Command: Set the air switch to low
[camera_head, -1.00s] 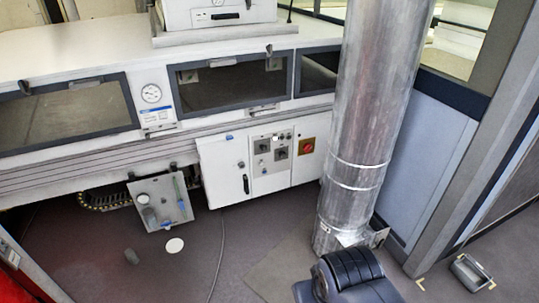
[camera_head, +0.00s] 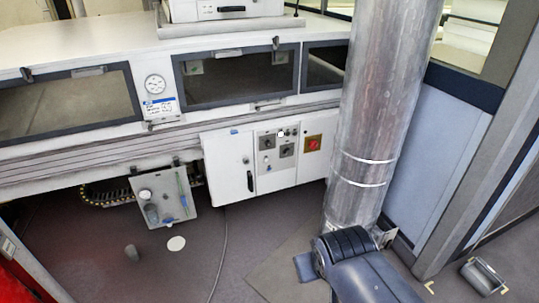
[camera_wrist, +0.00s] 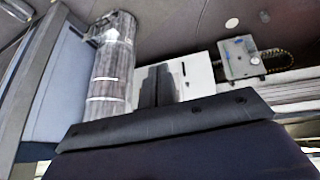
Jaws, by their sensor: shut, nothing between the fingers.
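The white control cabinet (camera_head: 229,167) stands under the tunnel windows.
A large metal duct (camera_head: 375,120) rises right of the cabinet, close to my arm. A grey plate with a gauge and tubes (camera_head: 165,195) hangs at the left. A round dial (camera_head: 155,84) is above. Floor before the cabinet is mostly clear, with a cable (camera_head: 221,255).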

